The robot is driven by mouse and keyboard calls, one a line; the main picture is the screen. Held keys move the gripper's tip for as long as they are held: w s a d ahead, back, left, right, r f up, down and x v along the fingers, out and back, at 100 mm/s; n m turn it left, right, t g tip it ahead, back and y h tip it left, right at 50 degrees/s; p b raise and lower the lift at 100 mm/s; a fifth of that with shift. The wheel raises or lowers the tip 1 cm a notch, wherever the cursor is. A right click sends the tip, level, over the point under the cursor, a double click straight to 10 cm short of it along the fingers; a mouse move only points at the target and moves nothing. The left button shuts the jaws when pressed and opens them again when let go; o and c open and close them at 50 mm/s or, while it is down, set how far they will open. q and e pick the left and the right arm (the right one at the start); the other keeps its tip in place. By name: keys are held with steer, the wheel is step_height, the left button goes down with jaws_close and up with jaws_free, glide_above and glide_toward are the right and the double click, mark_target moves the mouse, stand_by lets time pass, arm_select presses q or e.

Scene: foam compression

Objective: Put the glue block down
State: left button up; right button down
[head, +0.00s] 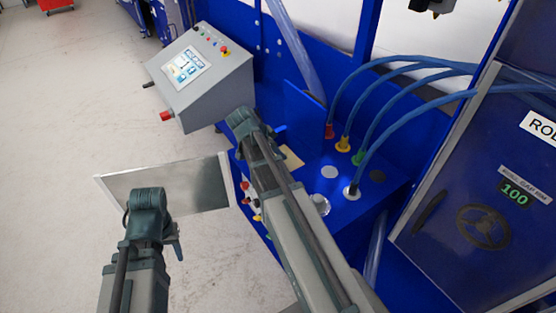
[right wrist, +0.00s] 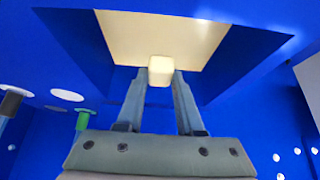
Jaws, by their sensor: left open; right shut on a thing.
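The glue block is a small cream block (right wrist: 161,70) in the right wrist view. My right gripper (right wrist: 160,85) is shut on it, with one finger on each side. The block shows against a larger pale cream surface (right wrist: 165,35) framed by blue walls. I cannot tell whether the block touches that surface. In the head view my right arm reaches over the blue machine and hides the block. A corner of the cream surface (head: 292,158) shows beside the arm. My left gripper (head: 176,240) is open at lower left, apart from the machine and partly hidden by its wrist.
A grey control box (head: 205,75) with a screen stands at the upper left. Blue hoses (head: 400,72) run to coloured fittings (head: 343,144) right of my right arm. A metal panel (head: 195,185) juts out behind my left wrist. The floor at left is clear.

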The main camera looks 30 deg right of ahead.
arm_select(q)
steer(key=shift+f+b, duration=0.7)
steer(key=shift+f, duration=0.45)
arm_select(e)
steer(key=shift+f, duration=1.15)
steer(key=shift+f, duration=0.1)
arm_select(q)
steer(key=shift+f+b, duration=0.6)
steer(key=shift+b, duration=0.05)
arm_select(e)
steer(key=shift+f, duration=0.55)
steer(key=c, duration=0.5)
jaws_free()
steer(key=shift+c, duration=0.2)
steer(key=shift+r+p, duration=0.6)
steer(key=shift+p, duration=0.05)
arm_select(q)
step_height(320, 180, up, 11)
steer(key=p, duration=1)
steer(key=shift+r, duration=0.2)
arm_select(e)
steer(key=v, duration=1.2)
